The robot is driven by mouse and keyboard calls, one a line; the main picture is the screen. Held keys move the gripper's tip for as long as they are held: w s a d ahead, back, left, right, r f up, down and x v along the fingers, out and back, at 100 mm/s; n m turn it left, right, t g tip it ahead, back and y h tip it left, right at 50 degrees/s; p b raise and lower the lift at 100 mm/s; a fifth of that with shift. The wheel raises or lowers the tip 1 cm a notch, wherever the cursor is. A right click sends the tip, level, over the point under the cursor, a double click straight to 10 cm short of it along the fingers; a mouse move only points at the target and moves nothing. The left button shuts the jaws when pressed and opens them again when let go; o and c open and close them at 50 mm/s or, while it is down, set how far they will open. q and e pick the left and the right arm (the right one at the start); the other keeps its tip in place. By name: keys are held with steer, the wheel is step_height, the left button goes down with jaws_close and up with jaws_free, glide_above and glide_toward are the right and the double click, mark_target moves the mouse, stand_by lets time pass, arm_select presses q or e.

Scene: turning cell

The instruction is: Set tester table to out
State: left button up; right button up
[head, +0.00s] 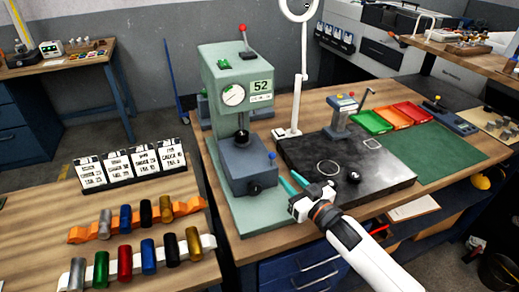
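The tester (222,75) is a pale green press with a round dial gauge, a plate reading 52 and a red-knobbed lever on top. Its table (240,172) looks like the blue-grey block under the spindle, with a black knob (255,190) in front and a blue ball (272,155) at its right side. I cannot tell from this view which position the table is set to. My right gripper (287,178) has two teal fingers spread apart, with nothing seen between them. It is just right of the block, below the blue ball. My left gripper is out of view.
A black plate (385,180) with a small black knob lies right of the tester. Behind it are a small lever device (343,120), a lamp post (300,85) and coloured trays (390,115). Racks of coloured cylinders (140,262) and label cards (130,167) stand on the left bench.

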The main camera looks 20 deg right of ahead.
mark_target(273, 162)
steer(key=shift+w+a, duration=0.1)
steer(key=shift+w, duration=0.3)
steer(key=shift+w+a+r, duration=0.1)
steer(key=shift+w+r, duration=0.1)
steer(key=shift+w, duration=0.15)
steer(key=p+x, duration=0.2)
steer(key=x, duration=0.6)
steer(key=shift+w+a+f, duration=0.1)
steer(key=shift+w, duration=0.3)
steer(key=shift+w+a, duration=0.1)
steer(key=shift+w, duration=0.25)
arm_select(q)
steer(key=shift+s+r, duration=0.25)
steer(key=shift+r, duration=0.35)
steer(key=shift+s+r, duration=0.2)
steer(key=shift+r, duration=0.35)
arm_select(e)
steer(key=shift+w, duration=0.1)
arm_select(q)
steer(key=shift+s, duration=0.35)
arm_select(e)
jaws_close()
